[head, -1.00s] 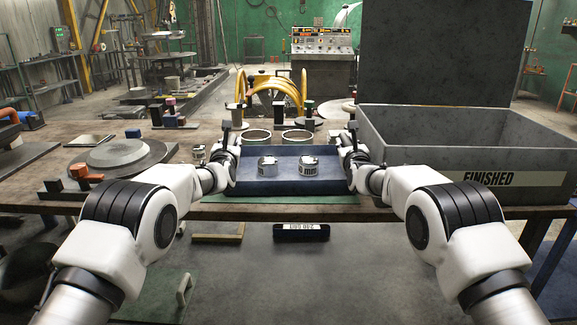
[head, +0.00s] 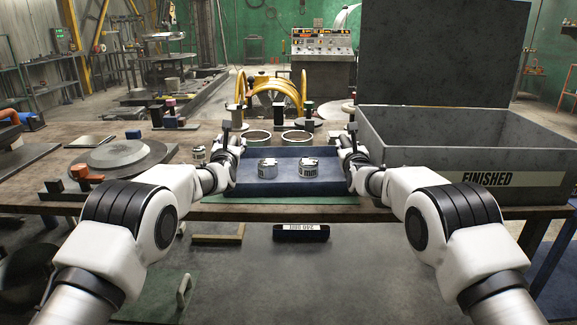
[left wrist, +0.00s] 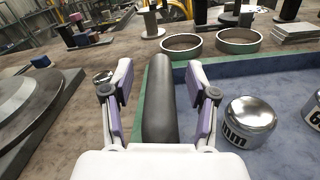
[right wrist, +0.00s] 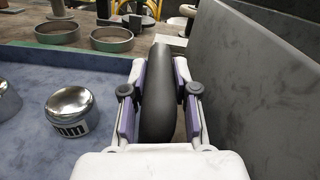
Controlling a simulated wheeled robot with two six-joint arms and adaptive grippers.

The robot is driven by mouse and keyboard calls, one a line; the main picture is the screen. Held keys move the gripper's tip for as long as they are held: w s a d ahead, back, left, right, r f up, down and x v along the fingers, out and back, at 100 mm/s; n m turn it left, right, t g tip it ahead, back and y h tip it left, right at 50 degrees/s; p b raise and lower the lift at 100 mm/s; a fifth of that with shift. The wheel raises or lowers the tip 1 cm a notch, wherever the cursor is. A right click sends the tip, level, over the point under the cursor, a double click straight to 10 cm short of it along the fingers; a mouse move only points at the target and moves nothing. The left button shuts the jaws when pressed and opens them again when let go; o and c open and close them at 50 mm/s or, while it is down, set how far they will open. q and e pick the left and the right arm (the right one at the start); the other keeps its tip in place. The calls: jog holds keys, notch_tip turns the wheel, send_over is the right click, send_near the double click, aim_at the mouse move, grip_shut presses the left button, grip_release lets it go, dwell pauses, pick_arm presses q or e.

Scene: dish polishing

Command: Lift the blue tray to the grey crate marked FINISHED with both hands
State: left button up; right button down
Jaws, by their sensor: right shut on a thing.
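The blue tray (head: 290,188) rests on the workbench in front of me, with two shiny labelled metal tins (head: 268,168) (head: 309,168) in it. My left gripper (head: 231,143) is at the tray's left end. In the left wrist view its fingers stand either side of a black handle (left wrist: 159,105), with gaps showing on both sides. My right gripper (head: 350,143) is at the right end, shut on the other black handle (right wrist: 157,100). The grey crate (head: 420,163) marked FINISHED stands right of the tray, its lid (head: 440,55) raised.
Two metal rings (head: 257,136) (head: 297,136) lie behind the tray. A round grey disc (head: 125,154) and another tin (head: 199,153) are to the left. The crate's grey wall (right wrist: 270,85) is close beside my right gripper. The crate interior that shows looks empty.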

pick_arm(q)
jog(key=shift+f, duration=0.4)
jog(key=shift+s+r, duration=0.1)
jog(key=shift+s, duration=0.25)
pick_arm(e)
jog(key=shift+r, duration=0.1)
pick_arm(q)
jog(key=s, duration=1.1)
jog(key=shift+d+r, duration=0.1)
jog(key=shift+d, duration=0.15)
pick_arm(e)
jog(key=shift+r, duration=0.25)
jog(key=c, duration=0.8)
grip_release()
jog(key=shift+s, duration=0.15)
pick_arm(q)
jog(key=shift+s+r, duration=0.1)
jog(key=shift+s, duration=0.05)
pick_arm(e)
jog(key=shift+f, duration=0.1)
jog(key=shift+f, duration=0.1)
